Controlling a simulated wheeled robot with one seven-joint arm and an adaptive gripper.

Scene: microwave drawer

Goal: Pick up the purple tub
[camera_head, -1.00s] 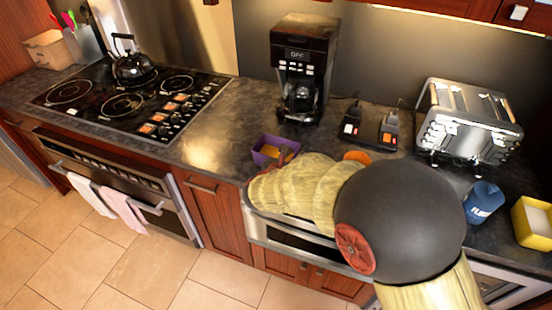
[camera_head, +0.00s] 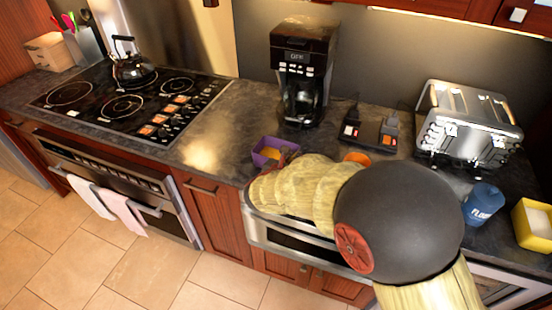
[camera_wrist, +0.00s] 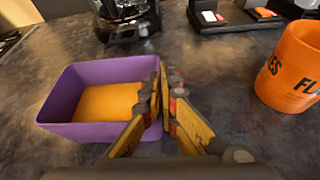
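The purple tub (camera_head: 259,159) is on the dark counter, left of my arm. It is open-topped with orange-yellow showing inside. In the wrist view the tub (camera_wrist: 85,131) fills the left side, tilted little if at all. My gripper (camera_wrist: 164,80) is at the tub's right wall. Its two fingers are close together, with the left finger over the inside and the right finger outside, so it looks shut on that wall. The contact at the fingertips is partly hidden. In the head view my arm hides most of the gripper. I cannot tell whether the tub is clear of the counter.
An orange cup (camera_wrist: 288,68) stands to the right of the gripper. A coffee maker (camera_head: 301,70) and black switch boxes (camera_head: 370,130) are behind. A toaster (camera_head: 468,120), a blue flour cup (camera_head: 482,203) and a yellow box (camera_head: 533,225) stand right. The counter left of the tub is clear.

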